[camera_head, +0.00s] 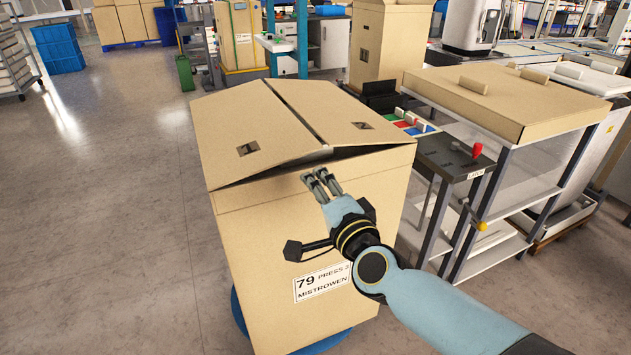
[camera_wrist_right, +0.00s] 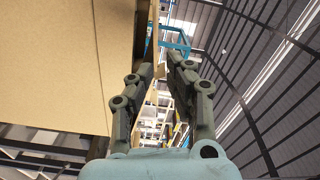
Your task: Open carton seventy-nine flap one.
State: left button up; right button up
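Carton seventy-nine (camera_head: 285,240) is a tall tan box with a label (camera_head: 322,283) reading "79 PRESS 3 MISTROWEN". Its left flap (camera_head: 238,120) and right flap (camera_head: 335,110) lie nearly flat, meeting along a narrow seam, with a dark gap under their front edges. My right gripper (camera_head: 321,184) is in front of the carton's front wall, just below the flap edges. Its fingers are slightly apart; in the right wrist view (camera_wrist_right: 162,62) a thin tan edge shows near the tips, contact unclear. My left gripper is out of view.
A grey rack with a tan box (camera_head: 505,95) on top stands right of the carton. The floor at left (camera_head: 110,200) is clear.

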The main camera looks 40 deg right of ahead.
dwell(0.6)
jog(key=s+a+f+n+g+y+b, duration=0.1)
jog(key=s+f+n+g+b, duration=0.35)
jog(key=f, duration=0.85)
jog(key=s+f+n+g+y+b, duration=0.1)
jog(key=s+f+n+b, duration=0.1)
jog(key=s+f, duration=0.8)
jog(key=s+a+f+n+g+y+b, duration=0.1)
jog(key=s+f+n+g+b, duration=0.15)
jog(key=f, duration=1.35)
jog(key=s+f+n+g+b, duration=0.2)
jog(key=s+f+n+g, duration=0.2)
jog(key=s+f, duration=0.8)
jog(key=s+n, duration=0.1)
jog(key=s, duration=0.3)
jog(key=shift+s+f+g+y+b, duration=0.15)
jog(key=shift+s+g+y+b, duration=0.15)
jog(key=shift+y+b, duration=0.1)
jog(key=s+f+n+g, duration=0.1)
jog(key=s, duration=0.3)
jog(key=s+f+n+g, duration=0.1)
jog(key=s+n, duration=0.1)
jog(key=s, duration=0.2)
jog(key=s+d+f+n+g, duration=0.1)
jog(key=s+g, duration=0.1)
jog(key=s, duration=0.2)
jog(key=shift+f, duration=0.1)
grip_shut()
